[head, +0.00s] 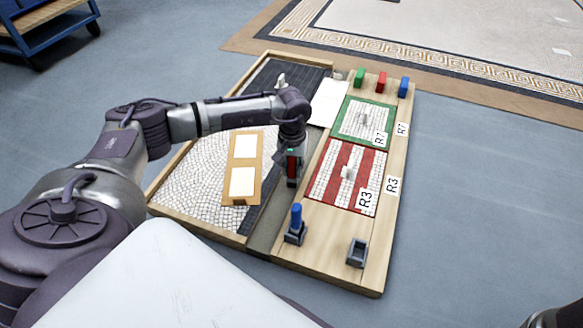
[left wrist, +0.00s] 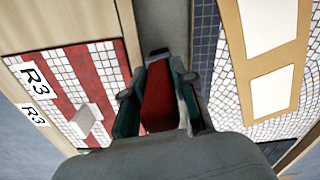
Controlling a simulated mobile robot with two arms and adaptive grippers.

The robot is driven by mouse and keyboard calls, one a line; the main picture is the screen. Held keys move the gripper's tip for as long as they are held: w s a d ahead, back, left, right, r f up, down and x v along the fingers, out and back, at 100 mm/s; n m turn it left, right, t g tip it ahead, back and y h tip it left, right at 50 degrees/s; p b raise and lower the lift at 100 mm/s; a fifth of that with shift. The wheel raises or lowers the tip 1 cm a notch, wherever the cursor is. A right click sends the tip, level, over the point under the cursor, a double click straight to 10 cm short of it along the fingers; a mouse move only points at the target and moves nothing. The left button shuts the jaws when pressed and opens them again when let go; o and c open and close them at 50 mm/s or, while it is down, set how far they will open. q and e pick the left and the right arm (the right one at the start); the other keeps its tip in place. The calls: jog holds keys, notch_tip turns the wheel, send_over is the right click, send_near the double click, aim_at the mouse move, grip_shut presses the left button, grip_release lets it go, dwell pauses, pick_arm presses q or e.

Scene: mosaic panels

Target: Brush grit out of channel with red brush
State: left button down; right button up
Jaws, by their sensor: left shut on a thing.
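My left gripper (head: 291,176) is shut on the red brush (left wrist: 160,100), pointing down over the channel. In the left wrist view the red block sits between both fingers, with a dark edge beyond it. The channel (head: 264,232) is a grey strip between the mosaic bed and the wooden board; it also shows in the left wrist view (left wrist: 163,22). I cannot make out separate grit in it. The arm and gripper hide part of the channel. I cannot tell whether the brush touches the channel floor. My right gripper is not in view.
The board holds a red-striped panel R3 (head: 328,182), a green-edged panel R7 (head: 348,118), a blue-handled tool (head: 296,218) in a holder and an empty holder (head: 357,252). Green, red and blue blocks (head: 381,82) stand at its far end. A wooden frame (head: 233,189) lies on the mosaic.

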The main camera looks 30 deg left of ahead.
pick_arm(q)
jog(key=shift+w+a+b, duration=0.25)
jog(key=shift+w+b, duration=0.2)
jog(key=shift+w, duration=0.45)
jog(key=shift+w+a+b, duration=0.2)
jog(key=shift+w+b, duration=0.25)
jog(key=shift+w, duration=0.45)
jog(key=shift+w+a, duration=0.35)
jog(key=shift+w, duration=1.2)
jog(key=shift+w+a, duration=0.4)
jog(key=shift+w, duration=1.15)
jog(key=shift+w+a, duration=0.35)
jog(key=shift+w, duration=1.2)
jog(key=shift+r, duration=0.15)
jog(key=shift+r+p, duration=1.65)
jog(key=shift+r, duration=0.7)
